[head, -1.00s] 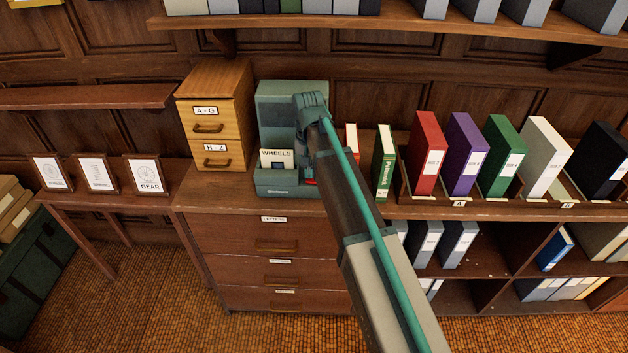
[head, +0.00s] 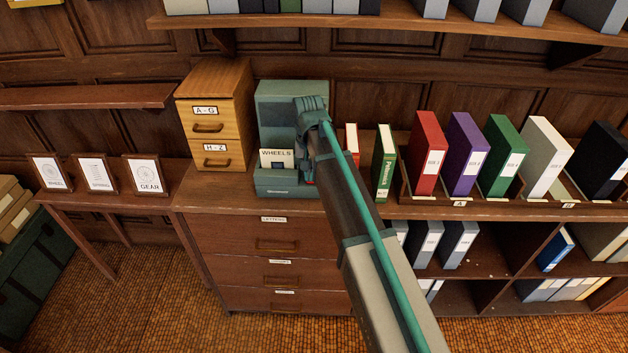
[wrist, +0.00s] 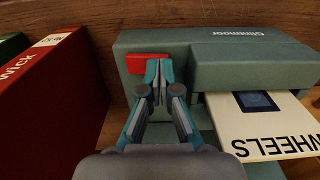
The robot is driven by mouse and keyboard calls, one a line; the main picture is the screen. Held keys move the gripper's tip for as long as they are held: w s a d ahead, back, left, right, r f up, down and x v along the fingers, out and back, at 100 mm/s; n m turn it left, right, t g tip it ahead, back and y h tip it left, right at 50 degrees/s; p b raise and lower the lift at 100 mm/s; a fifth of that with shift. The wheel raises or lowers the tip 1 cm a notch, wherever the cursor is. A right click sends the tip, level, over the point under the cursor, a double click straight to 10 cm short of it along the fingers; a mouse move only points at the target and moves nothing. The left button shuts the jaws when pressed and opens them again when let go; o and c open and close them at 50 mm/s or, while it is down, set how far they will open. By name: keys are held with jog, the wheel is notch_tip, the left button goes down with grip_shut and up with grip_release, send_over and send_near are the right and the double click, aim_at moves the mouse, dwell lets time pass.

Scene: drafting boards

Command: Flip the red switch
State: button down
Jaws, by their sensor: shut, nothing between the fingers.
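The teal-green machine (head: 290,93) stands on the wooden cabinet, with a white card reading WHEELS (head: 276,159) at its front. In the wrist view the machine (wrist: 215,48) appears upside down, with the card (wrist: 262,133) at right. The red switch (wrist: 150,63) is a flat red block near the machine's corner. My gripper (wrist: 158,88) is shut and empty, with its fingertips at the switch's edge, overlapping it in the picture; I cannot tell whether they touch. In the head view my arm hides the fingertips and nearly all of the switch.
A wooden two-drawer box (head: 214,115) stands left of the machine. A green binder (head: 384,163) and a small red book (head: 351,142) stand close on its right. More coloured binders fill the rack further right. A wooden shelf (head: 390,25) runs above.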

jog(key=shift+f, duration=0.2)
jog(key=shift+r+p, duration=2.2)
jog(key=shift+r, duration=1.35)
